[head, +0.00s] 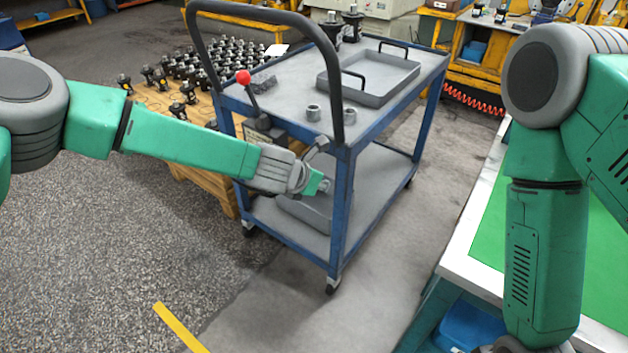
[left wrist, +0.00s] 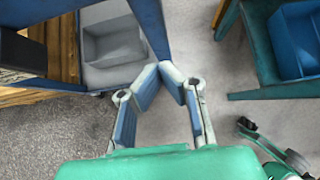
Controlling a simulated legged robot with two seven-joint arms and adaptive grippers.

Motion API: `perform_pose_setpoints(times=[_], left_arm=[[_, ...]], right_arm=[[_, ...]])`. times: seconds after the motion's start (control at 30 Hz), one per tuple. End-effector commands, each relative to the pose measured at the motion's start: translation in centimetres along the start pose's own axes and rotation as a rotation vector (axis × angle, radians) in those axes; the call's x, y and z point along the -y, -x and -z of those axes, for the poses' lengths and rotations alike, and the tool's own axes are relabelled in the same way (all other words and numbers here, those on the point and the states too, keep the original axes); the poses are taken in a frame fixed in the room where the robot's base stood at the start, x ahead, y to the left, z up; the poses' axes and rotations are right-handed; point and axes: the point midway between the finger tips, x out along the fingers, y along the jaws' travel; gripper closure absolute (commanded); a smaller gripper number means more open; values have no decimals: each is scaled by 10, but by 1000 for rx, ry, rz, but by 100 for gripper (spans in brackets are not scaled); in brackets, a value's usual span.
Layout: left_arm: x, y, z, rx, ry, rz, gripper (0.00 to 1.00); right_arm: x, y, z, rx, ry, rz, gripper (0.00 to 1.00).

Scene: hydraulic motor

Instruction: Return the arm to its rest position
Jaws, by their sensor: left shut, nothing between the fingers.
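My left arm comes in from the left in the head view and reaches to the near end of the blue cart. My left gripper (head: 320,184) is beside the cart's near corner post, below the top tray level. In the left wrist view, the left gripper's two fingers (left wrist: 164,72) lean together at the tips with nothing between them, so it is shut and empty. My right arm (head: 545,250) hangs down at the right edge of the head view.
The blue cart (head: 342,225) has a black handle (head: 190,40), a red-knobbed lever (head: 243,77), a grey tray (head: 368,95) and rings on top. Black motors stand on a wooden pallet (head: 192,148) behind. A green-topped table (head: 490,235) stands right. Floor at left is clear.

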Motion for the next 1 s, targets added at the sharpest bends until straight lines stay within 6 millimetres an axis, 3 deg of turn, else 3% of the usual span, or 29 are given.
perform_pose_setpoints(times=[0.2, 0.37, 0.47, 0.57, 0.67, 0.77, 0.87, 1.0], left_arm=[[-1, 23, 1, -1, 0, 1, 100], [-1, 26, 2, -2, -2, 2, 100], [4, 26, 16, -21, -66, 5, 100], [18, 26, 56, -75, -265, 19, 100], [33, 34, 122, -157, -589, 59, 100], [40, 54, 197, -243, -959, 134, 100], [40, 86, 268, -314, -1313, 243, 100], [30, 146, 354, -378, -1772, 450, 100]], right_arm=[[0, 3, 0, 1, -1, 0, 60], [0, 3, 0, 1, 0, 0, 60], [0, 3, 0, 1, 0, 0, 60], [0, 3, 0, 1, 0, 0, 60], [0, 3, 0, 1, 0, 0, 60], [0, 3, 0, 1, 0, 0, 60], [0, 3, 0, 1, 0, 0, 60], [0, 3, 0, 1, 0, 0, 60]])
